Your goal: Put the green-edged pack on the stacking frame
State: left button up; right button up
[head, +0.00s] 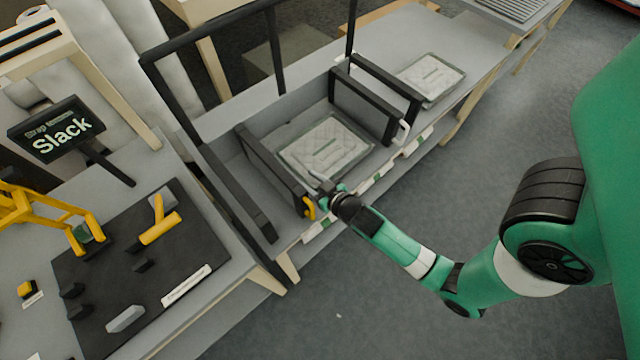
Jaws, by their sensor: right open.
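A flat pale quilted pack (325,148) with a thin grey-green edge lies between two upright dark panels in the middle of the bench. A second similar flat pack (430,78) lies on the bench further to the right; its edge colour is hard to tell. A black frame (275,50) of posts and bars stands around the middle pack; I cannot tell whether it is the stacking frame. My right gripper (322,186) is open at the near edge of the middle pack, its fingers over or against that edge; contact is unclear. My left gripper is out of view.
The dark panels (272,170) and (362,104) flank the middle pack closely. A side table with a black mat (100,268), yellow parts (160,228) and a "Slack" sign (58,130) stands at left. Floor (400,300) is clear in front.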

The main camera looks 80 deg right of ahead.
jog(key=v, duration=0.7)
jog(key=shift+s+a, duration=0.15)
jog(key=shift+s, duration=0.05)
